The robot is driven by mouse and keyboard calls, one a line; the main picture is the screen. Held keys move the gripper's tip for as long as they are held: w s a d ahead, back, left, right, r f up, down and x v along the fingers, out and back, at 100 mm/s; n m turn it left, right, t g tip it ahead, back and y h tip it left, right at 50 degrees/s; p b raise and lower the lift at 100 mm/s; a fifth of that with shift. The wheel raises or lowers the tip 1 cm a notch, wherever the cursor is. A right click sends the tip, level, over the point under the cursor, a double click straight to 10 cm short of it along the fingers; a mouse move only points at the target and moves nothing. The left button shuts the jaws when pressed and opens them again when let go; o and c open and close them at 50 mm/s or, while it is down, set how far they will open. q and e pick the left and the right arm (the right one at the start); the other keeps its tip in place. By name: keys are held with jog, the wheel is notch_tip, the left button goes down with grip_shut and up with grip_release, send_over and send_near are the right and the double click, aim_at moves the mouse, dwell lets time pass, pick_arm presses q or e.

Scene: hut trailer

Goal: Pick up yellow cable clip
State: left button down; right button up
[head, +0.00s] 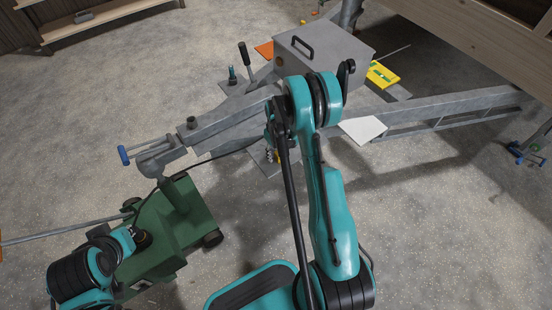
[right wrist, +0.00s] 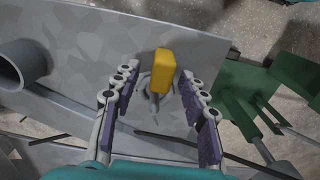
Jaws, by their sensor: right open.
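The yellow cable clip (right wrist: 161,72) is a small yellow block in the right wrist view, at a grey metal plate (right wrist: 105,55). A greyish piece shows just below it. My right gripper (right wrist: 156,80) is open, with its purple-padded fingers on either side of the clip. I see a gap on both sides, and I cannot tell how far the clip is from the fingers in depth. In the head view a small bit of yellow (head: 277,156) shows beside my right arm, which hides most of the gripper there. My left arm is at the lower left, its fingers not visible.
The grey trailer drawbar (head: 235,120) carries a metal box (head: 325,48) and an upright lever (head: 244,54). A green wheeled jack (head: 175,230) stands at the left. A yellow-green level (head: 382,74) and a white sheet (head: 363,129) lie to the right. Open floor surrounds them.

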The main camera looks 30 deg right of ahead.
aim_at(277, 152)
grip_shut()
notch_tip(277, 152, up, 10)
jog(key=p, duration=0.4)
